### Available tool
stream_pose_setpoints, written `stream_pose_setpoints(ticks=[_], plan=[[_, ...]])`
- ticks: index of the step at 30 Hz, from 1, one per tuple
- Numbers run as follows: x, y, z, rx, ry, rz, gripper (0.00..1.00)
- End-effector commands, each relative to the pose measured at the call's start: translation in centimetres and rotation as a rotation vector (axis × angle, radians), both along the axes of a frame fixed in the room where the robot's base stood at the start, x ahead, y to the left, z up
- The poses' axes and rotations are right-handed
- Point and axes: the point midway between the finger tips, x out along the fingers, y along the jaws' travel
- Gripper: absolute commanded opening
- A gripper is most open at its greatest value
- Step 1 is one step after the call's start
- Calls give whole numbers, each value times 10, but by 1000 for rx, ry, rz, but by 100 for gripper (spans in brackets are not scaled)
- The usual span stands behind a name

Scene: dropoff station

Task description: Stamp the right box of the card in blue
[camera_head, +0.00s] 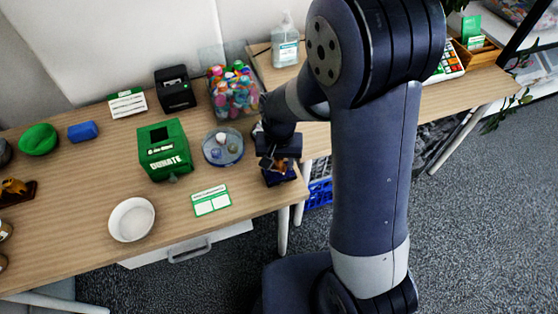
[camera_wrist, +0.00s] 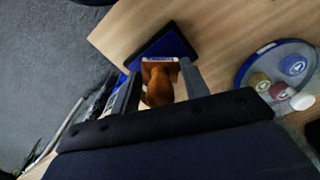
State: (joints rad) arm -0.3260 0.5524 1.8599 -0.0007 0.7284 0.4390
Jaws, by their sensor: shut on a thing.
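The card (camera_head: 211,200) is white with a green header and lies flat near the table's front edge. Its boxes are too small to read for marks. My gripper (camera_head: 277,163) is at the table's right front part, to the right of the card. In the wrist view it (camera_wrist: 160,88) is shut on a stamp (camera_wrist: 160,85) with a rounded brown handle and a pale base. A dark-framed ink pad (camera_head: 280,178) lies beneath it; its blue surface (camera_wrist: 172,43) shows beyond the stamp's base. I cannot tell whether the stamp touches the pad.
A round blue-rimmed dish (camera_head: 222,159) with tokens stands between pad and green donation box (camera_head: 164,150). A white bowl (camera_head: 131,219) is left of the card. A candy jar (camera_head: 234,92) stands behind the dish. The table between dish and card is clear.

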Motion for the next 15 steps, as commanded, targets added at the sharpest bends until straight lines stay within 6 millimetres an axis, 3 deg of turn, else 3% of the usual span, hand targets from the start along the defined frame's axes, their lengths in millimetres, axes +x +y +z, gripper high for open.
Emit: stream_pose_setpoints(ticks=[15], plan=[[0, 0, -5, 0, 0, 0, 29]])
